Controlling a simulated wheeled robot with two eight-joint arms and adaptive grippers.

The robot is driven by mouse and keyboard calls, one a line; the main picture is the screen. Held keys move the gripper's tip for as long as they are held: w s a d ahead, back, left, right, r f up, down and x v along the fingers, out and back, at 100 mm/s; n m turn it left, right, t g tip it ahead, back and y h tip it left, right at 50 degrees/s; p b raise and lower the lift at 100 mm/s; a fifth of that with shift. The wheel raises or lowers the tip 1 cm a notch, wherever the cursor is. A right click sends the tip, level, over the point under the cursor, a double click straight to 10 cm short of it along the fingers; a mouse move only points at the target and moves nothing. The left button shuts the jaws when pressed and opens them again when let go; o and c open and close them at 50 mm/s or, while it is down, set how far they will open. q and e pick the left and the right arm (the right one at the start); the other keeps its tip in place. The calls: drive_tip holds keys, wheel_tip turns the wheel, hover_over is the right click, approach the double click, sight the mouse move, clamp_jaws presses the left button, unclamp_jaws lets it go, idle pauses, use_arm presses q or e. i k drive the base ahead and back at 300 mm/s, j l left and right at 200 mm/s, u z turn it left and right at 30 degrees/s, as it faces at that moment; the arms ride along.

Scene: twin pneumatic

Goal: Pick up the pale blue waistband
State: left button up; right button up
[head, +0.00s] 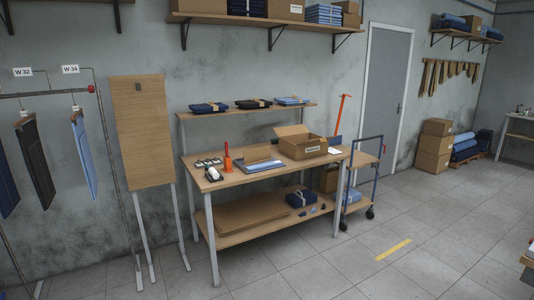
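I cannot tell for sure which thing is the pale blue waistband. Pale blue trousers (84,155) hang on the rack at the left. A folded pale blue garment (291,100) lies at the right end of the raised shelf over the workbench. A flat blue and grey item (259,166) lies on the benchtop, in front of the open cardboard box; its details are too small to read. Neither of my grippers shows in the head view.
The workbench (225,179) holds an orange tool (228,160) and an open cardboard box (300,142). A wooden board (142,130) on legs stands left of it. A trolley (366,168) stands at its right. The tiled floor in front is clear.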

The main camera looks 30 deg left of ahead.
sight(271, 165)
drive_tip(key=i+j+u, duration=0.25)
drive_tip(key=i+j, duration=0.65)
drive_tip(key=j, duration=0.4)
drive_tip(key=i+j+u, duration=0.25)
drive_tip(key=i+j, duration=0.75)
drive_tip(key=i, duration=0.35)
drive_tip(key=j+u, duration=0.05)
